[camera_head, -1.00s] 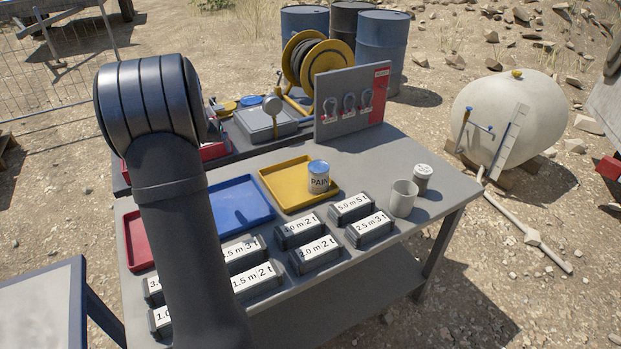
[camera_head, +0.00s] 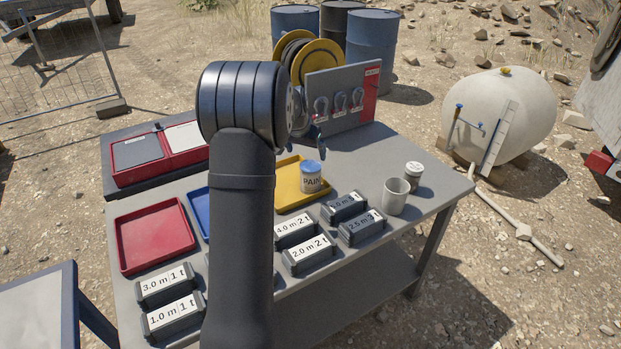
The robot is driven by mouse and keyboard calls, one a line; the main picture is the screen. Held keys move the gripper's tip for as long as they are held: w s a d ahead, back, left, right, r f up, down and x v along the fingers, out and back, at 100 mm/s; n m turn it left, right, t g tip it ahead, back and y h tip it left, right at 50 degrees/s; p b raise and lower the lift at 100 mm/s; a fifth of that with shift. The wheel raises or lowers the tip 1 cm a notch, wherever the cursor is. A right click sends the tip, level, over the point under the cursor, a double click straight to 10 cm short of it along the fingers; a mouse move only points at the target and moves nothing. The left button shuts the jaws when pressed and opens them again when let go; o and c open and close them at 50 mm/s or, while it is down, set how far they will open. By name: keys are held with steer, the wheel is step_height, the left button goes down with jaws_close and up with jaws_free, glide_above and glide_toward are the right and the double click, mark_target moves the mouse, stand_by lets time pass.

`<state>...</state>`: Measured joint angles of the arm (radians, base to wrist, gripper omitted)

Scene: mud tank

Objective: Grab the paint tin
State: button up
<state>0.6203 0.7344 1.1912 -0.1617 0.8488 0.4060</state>
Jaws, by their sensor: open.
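The paint tin (camera_head: 311,181) is a small white tin with a blue top and the letters "PAIN" showing on its label. It stands upright at the right end of the yellow tray (camera_head: 286,206) on the grey table. My gripper (camera_head: 318,142) shows only in part, past the right side of my big wrist joint. Its dark fingertips appear above and behind the tin in the picture, apart from it, with nothing visible between them. My arm hides the rest of the gripper and the tray's left part.
Black labelled blocks (camera_head: 309,254) stand in front of the tin. A grey mug (camera_head: 395,197) and a small lidded jar (camera_head: 413,176) stand to its right. An upright shackle board (camera_head: 345,98) stands behind. A red tray (camera_head: 152,238) lies left.

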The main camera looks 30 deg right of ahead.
mark_target(311, 165)
steer(key=x, duration=1)
steer(key=shift+w+d, duration=0.1)
steer(key=c, duration=1.4)
steer(key=shift+c, duration=0.4)
steer(key=shift+r, duration=0.15)
